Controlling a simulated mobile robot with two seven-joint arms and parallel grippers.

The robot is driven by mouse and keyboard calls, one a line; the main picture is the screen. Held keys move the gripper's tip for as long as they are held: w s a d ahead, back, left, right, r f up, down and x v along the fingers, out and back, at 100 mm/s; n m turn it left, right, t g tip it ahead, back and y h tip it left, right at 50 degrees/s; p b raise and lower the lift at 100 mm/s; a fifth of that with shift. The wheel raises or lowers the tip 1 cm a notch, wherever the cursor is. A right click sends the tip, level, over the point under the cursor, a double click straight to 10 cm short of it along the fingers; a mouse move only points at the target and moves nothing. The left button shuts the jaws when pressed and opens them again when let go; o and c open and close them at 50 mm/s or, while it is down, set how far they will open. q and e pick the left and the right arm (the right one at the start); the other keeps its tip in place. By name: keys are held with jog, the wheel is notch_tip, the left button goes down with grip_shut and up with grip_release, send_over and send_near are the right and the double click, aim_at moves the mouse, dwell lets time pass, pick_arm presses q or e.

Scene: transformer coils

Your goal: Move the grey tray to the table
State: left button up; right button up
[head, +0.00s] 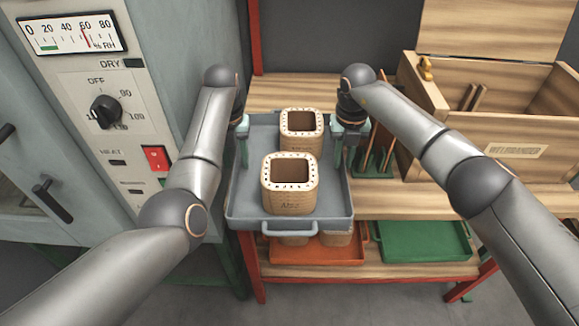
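The grey tray (240,202) is in the middle of the head view, at the wooden table's (410,201) left end, its front part reaching out past the table's front edge. Two tan square hollow coils (290,198) stand upright in it, one behind the other. My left gripper (243,150) is at the tray's left side wall and my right gripper (345,152) at its right side wall. Both point down at the walls. The fingertips are small and partly hidden, so I cannot tell whether they are closed on the walls.
A grey drying cabinet (130,95) with dial and red switch stands close on the left. An open wooden crate (495,148) and a green rack (375,163) with upright tools stand right of the tray. An orange tray (300,255) and a green tray (425,242) lie on the lower shelf.

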pick_arm(q)
jog(key=shift+f, duration=0.3)
pick_arm(e)
jog(key=shift+f, duration=0.35)
pick_arm(q)
jog(key=c, duration=0.3)
pick_arm(e)
grip_shut()
pick_arm(q)
grip_shut()
pick_arm(e)
jog(key=shift+r, duration=0.1)
pick_arm(q)
jog(key=shift+w+r, duration=0.1)
jog(key=shift+r, duration=0.1)
pick_arm(e)
jog(key=shift+w+r, duration=0.1)
jog(key=shift+r, duration=0.05)
